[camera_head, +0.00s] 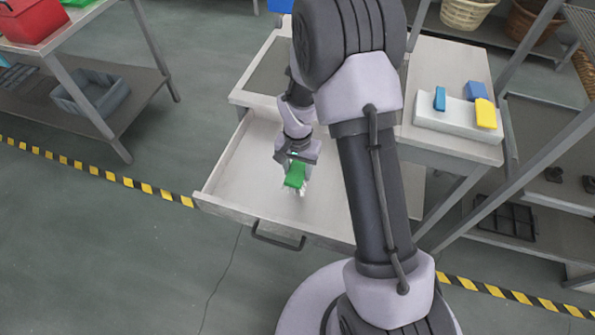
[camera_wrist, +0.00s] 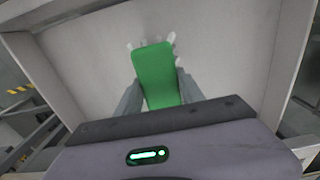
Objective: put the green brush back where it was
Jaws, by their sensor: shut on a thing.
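The green brush (camera_head: 295,175) is held in my gripper (camera_head: 297,167), inside the outline of an open drawer (camera_head: 215,185). White bristles show at its lower edge. In the wrist view the green brush (camera_wrist: 156,76) sits between the two grey fingers of my gripper (camera_wrist: 158,97), with bits of white bristle around its far end. The drawer floor (camera_wrist: 215,50) is pale and bare around it. I cannot tell whether the bristles touch the floor. The drawer is pulled out from a workbench (camera_head: 447,135), and my arm hides part of its right side.
A white block (camera_head: 450,114) with blue and yellow pieces stands on the bench at right. A metal rack (camera_head: 560,140) is at far right. A table with a red bin (camera_head: 30,18) and a lower grey crate (camera_head: 92,92) is at left. The drawer is otherwise empty where visible.

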